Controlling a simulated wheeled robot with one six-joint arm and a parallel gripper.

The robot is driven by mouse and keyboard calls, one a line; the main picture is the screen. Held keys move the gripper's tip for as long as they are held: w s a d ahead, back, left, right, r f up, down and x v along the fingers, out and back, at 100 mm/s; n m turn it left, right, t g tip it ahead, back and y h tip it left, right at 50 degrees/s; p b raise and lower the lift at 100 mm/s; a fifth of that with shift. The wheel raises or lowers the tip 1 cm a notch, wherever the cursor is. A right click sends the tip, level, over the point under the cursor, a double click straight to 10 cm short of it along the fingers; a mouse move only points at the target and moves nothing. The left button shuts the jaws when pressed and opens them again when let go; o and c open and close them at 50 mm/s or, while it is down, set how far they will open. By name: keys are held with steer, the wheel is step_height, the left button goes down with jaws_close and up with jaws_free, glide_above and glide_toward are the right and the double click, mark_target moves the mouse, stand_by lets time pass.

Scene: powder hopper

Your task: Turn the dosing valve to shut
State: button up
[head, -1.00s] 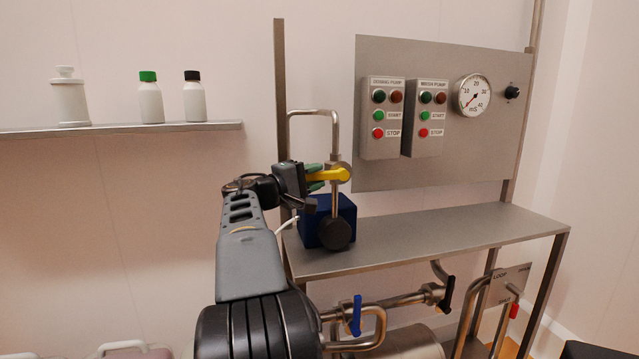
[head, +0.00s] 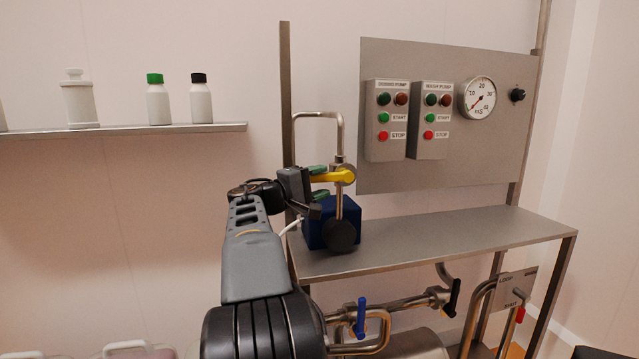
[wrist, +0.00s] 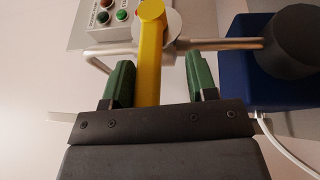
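The dosing valve's yellow lever (head: 332,177) points left from its round hub on the steel pipe, lying nearly level in the head view. My gripper (head: 320,183) is at the lever's left end, with one green fingertip above it and one below. In the wrist view the yellow lever (wrist: 149,60) lies between the green fingers of my gripper (wrist: 159,80). It is close to the left finger, with a clear gap to the right finger, so the gripper is open around it. Whether the left finger touches the lever is unclear.
A control panel (head: 450,170) with pump boxes and a gauge (head: 478,97) stands right. Bottles line the left wall shelf (head: 120,131).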

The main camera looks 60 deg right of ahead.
stand_by(0.3)
steer(key=v, duration=1.4)
steer(key=shift+p, duration=0.45)
steer(key=shift+r, duration=0.15)
